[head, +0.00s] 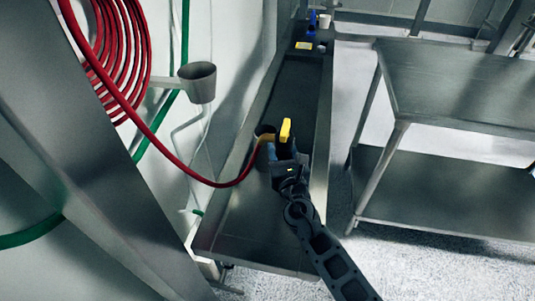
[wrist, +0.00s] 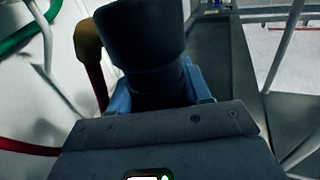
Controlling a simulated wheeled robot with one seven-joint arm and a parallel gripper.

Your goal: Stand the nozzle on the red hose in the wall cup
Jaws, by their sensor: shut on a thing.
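My gripper (head: 285,152) is shut on the nozzle and holds it above the long steel trough. In the wrist view the nozzle (wrist: 140,40) is a black cylinder between blue fingers, with a tan elbow (wrist: 89,42) at its left. The grey wall cup (head: 198,84) is on a bracket, left of and apart from the gripper. It is not seen in the wrist view.
The steel trough (head: 222,232) runs along the wall. Small items, including a blue bottle (head: 312,22), stand at its far end. A steel table (head: 455,85) with a lower shelf is at right. A grey column (head: 85,150) and green hose (head: 35,235) are at left.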

